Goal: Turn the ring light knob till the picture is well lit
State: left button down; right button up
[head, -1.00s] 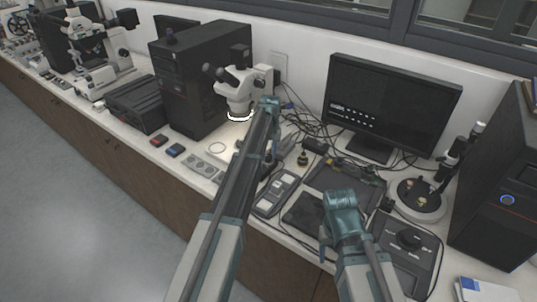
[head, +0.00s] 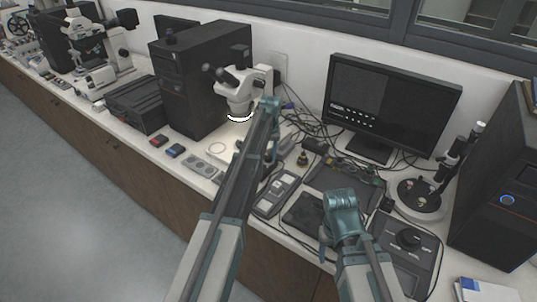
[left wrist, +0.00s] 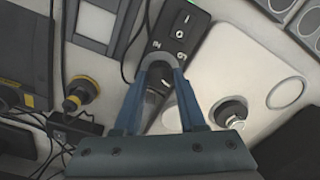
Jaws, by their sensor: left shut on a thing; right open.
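The ring light (head: 240,118) glows white under the head of the stereo microscope (head: 238,88). The monitor (head: 390,108) shows a dark grey picture with small bright marks at lower left. In the left wrist view, my left gripper (left wrist: 157,88) is shut on the dark knob (left wrist: 157,72) of a black control box (left wrist: 178,32) with I and O switch marks. In the head view, my left arm hides the knob and most of that gripper. My right gripper (head: 325,245) is open, low in front of the monitor, apart from the knob.
A black computer tower (head: 200,75) stands left of the microscope. Loose cables run behind the control box. A yellow-and-black knob (left wrist: 82,92) shows in the left wrist view.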

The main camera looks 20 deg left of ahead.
aim_at(269, 157)
pick_arm(q)
jog(key=m, duration=0.6)
jog(key=shift+m, duration=0.3)
dwell(0.4)
jog(key=shift+c, duration=2.4)
grip_release()
jog(key=shift+r, duration=0.1)
notch_tip(269, 157, up, 14)
jog(key=p, duration=1.3)
jog(key=shift+d+f+p, duration=0.2)
jog(key=shift+p, duration=0.2)
jog(key=shift+s, duration=0.1)
